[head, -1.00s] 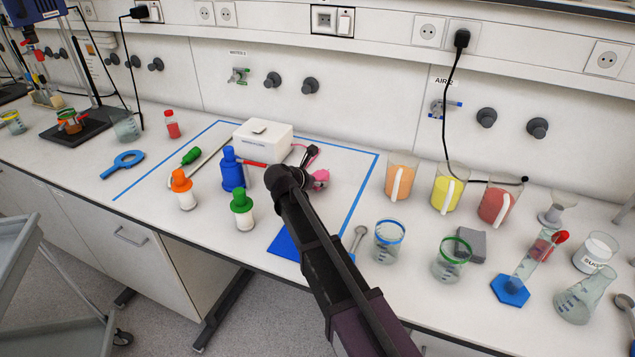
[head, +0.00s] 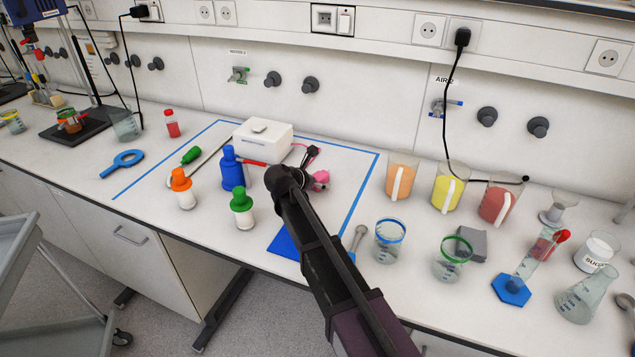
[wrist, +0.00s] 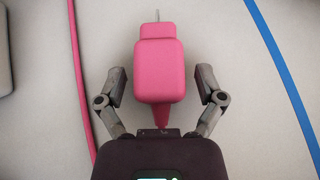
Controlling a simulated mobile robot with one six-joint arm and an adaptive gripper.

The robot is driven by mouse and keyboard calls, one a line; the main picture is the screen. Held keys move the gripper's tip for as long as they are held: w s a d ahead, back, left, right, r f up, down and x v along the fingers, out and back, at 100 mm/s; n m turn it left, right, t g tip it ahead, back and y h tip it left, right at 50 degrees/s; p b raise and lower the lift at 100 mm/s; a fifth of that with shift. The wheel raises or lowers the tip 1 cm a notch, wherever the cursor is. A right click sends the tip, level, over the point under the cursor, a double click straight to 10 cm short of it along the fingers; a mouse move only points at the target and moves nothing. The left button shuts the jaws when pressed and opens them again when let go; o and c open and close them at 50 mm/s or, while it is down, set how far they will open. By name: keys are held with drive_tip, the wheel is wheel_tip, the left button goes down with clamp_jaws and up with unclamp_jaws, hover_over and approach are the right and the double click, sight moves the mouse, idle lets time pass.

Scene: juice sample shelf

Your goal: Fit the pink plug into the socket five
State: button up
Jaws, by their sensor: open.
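The pink plug (wrist: 160,72) lies on the pale bench top, its metal pin pointing away from my gripper in the wrist view. My gripper (wrist: 161,82) is open, with one finger on each side of the plug and a visible gap on both sides. In the head view, part of the pink plug (head: 321,177) shows just right of my wrist, which hides the fingers. A pink cable (wrist: 82,85) runs along the left of the wrist view. Several wall sockets, such as a white one (head: 429,30), line the back wall; no number five is readable on any.
A white box (head: 262,138) stands behind. Blue (head: 233,170) and green-capped (head: 241,205) bottles stand to the left. Jugs, including an orange one (head: 401,178), stand to the right. A black plug (head: 462,38) fills one wall socket. Blue tape (head: 362,195) edges the area.

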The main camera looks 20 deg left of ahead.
drive_tip(key=shift+r+p, duration=0.35)
drive_tip(key=shift+r, duration=0.1)
drive_tip(key=p+v, duration=0.5)
drive_tip(key=v, duration=0.5)
drive_tip(key=shift+s+p, duration=0.1)
drive_tip(key=shift+p, duration=0.25)
drive_tip(key=shift+p+v, duration=0.35)
drive_tip(key=shift+v, duration=0.45)
drive_tip(key=shift+s+a, duration=0.1)
drive_tip(key=shift+s+f, duration=0.1)
